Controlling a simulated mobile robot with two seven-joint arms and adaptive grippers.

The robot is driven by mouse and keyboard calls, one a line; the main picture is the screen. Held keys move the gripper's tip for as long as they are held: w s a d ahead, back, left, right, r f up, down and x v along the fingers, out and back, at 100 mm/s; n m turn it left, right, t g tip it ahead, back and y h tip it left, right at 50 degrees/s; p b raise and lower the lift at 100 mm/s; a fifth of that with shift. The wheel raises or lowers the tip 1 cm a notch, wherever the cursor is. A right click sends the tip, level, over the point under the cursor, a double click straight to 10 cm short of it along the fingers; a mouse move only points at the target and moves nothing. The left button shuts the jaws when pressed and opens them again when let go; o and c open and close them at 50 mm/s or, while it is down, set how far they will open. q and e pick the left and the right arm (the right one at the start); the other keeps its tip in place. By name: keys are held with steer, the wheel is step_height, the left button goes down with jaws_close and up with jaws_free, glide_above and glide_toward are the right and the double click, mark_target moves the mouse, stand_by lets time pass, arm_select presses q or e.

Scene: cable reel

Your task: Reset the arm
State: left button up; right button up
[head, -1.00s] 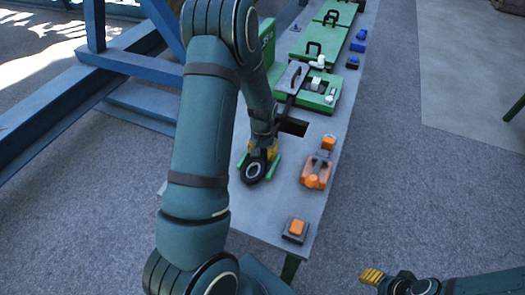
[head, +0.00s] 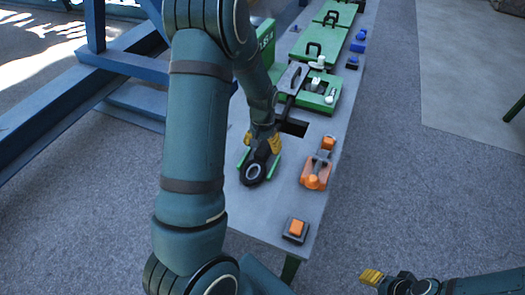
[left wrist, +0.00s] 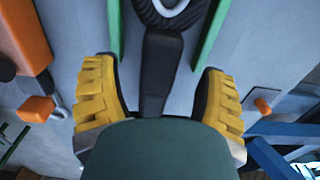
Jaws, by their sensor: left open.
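My left gripper (head: 262,141) is open, with its yellow fingers spread on either side of a black tool (head: 254,171). In the left wrist view, the tool's dark handle (left wrist: 163,75) runs between the spread fingers (left wrist: 160,98), with a visible gap on each side. The ring end is cut off at the top of that view. My right gripper (head: 371,277) is at the lower right, away from the table; its finger gap cannot be made out.
On the table (head: 262,215), an orange device (head: 316,177) stands right of my left gripper, and an orange button box (head: 296,228) sits near the front edge. Green cases (head: 318,48) and small blue items (head: 358,46) are farther back. A blue frame (head: 75,95) stands left.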

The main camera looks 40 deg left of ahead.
arm_select(q)
step_height(320, 180, up, 8)
stand_by(0.4)
